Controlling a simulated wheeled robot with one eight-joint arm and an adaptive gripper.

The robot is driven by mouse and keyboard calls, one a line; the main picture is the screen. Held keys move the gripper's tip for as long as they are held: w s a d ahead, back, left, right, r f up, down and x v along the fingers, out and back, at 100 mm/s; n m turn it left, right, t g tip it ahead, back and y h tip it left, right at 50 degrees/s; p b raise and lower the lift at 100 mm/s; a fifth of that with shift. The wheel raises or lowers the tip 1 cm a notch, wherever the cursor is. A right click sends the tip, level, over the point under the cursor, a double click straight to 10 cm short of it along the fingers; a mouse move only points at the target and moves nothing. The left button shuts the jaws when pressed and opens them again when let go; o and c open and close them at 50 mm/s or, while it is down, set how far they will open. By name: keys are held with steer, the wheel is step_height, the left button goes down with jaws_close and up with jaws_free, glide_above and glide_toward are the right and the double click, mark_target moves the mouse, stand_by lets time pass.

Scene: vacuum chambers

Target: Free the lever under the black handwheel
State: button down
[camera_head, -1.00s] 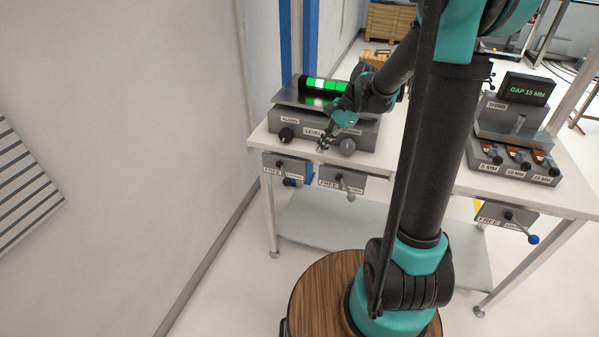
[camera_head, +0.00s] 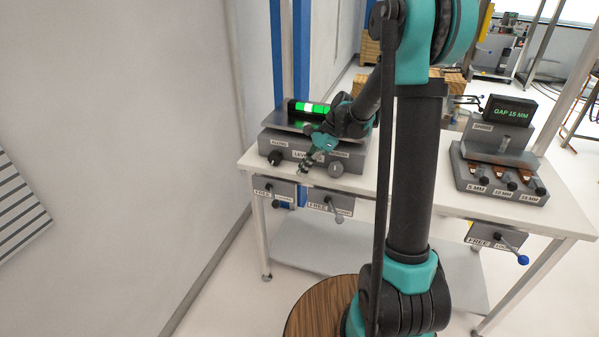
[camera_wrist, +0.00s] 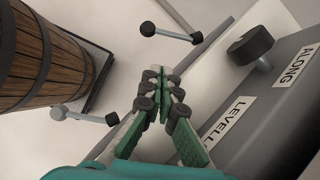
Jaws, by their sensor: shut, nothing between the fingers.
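The black handwheel (camera_head: 275,158) is at the left of the grey levelling box's front, and it also shows in the wrist view (camera_wrist: 250,45) beside the ALONG label. Below it, on a plate under the table edge, is a lever (camera_head: 276,203) with a dark knob, hanging down. One label reads FREE; the other is too small to read. In the wrist view this lever (camera_wrist: 170,33) lies beyond my fingertips. My gripper (camera_head: 303,172) is shut and empty, in front of the box between the two handwheels. In the wrist view its fingers (camera_wrist: 154,76) touch nothing.
A grey handwheel (camera_head: 336,170) is at the box's right. A grey-knobbed lever (camera_head: 339,217) hangs below it, near my fingers in the wrist view (camera_wrist: 85,117). A blue-knobbed lever (camera_head: 522,259) and shim stand (camera_head: 500,165) are right. A wall stands left.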

mark_target(273, 197)
steer(key=x, duration=0.6)
steer(key=a+x, duration=0.1)
steer(key=x, duration=0.2)
steer(key=shift+s+a+r, duration=0.1)
steer(key=shift+s+r, duration=0.1)
steer(key=shift+s+a+f, duration=0.1)
steer(key=shift+a+f, duration=0.05)
steer(key=shift+a, duration=0.25)
steer(key=shift+s+a+f, duration=0.1)
steer(key=shift+a+f, duration=0.1)
steer(key=shift+a, duration=0.2)
